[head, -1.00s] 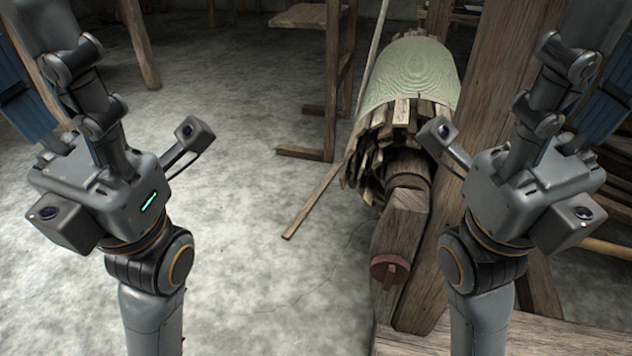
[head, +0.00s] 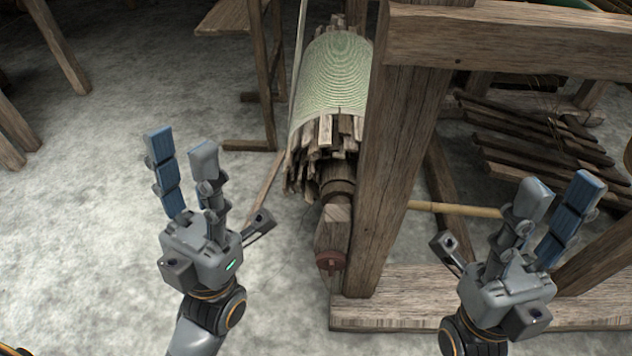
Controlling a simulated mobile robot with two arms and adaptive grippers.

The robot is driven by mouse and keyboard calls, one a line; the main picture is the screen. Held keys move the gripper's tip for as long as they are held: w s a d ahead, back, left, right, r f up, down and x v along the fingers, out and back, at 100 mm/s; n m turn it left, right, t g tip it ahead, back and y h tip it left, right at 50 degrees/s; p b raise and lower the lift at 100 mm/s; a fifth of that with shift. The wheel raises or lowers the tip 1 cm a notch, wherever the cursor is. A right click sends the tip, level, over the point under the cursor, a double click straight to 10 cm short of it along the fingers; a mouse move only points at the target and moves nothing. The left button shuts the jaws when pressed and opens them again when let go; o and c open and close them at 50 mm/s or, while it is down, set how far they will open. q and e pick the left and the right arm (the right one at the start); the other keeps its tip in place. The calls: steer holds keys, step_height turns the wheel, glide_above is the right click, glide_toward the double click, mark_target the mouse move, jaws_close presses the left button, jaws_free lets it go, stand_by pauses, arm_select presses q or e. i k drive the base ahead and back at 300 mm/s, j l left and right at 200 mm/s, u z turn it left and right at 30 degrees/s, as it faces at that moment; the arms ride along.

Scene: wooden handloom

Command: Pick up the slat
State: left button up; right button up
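A thin wooden slat (head: 264,179) slants down to the floor left of the cloth roll, partly hidden behind my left gripper. More slat ends (head: 325,135) stick out around the beam under the green cloth (head: 332,75). Several dark slats (head: 535,130) lie in a stack at the right, behind the post. I cannot tell which one the task means. My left gripper (head: 181,150) is open and empty, its fingers pointing up, left of the roll. My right gripper (head: 562,190) is open and empty in front of the dark slats. Neither appears to touch a slat.
A thick loom post (head: 398,150) stands between my grippers, on a wooden base beam (head: 400,300). A crossbeam (head: 520,40) spans the upper right. A light pole (head: 455,209) runs behind my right gripper. The floor at the left (head: 90,220) is clear.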

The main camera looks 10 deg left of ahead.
mark_target(265, 188)
steer(key=i+j+z, duration=0.25)
steer(key=j+z, duration=0.25)
steer(key=j, duration=0.2)
steer(key=i+j+z, duration=0.15)
steer(key=j+z, duration=0.35)
steer(key=j, duration=0.25)
steer(key=j+z, duration=0.5)
steer(key=j, duration=1.05)
steer(key=k+j+z, duration=0.1)
steer(key=j, duration=0.65)
steer(key=k+j, duration=0.1)
steer(key=j, duration=1.45)
steer(key=k+z, duration=0.05)
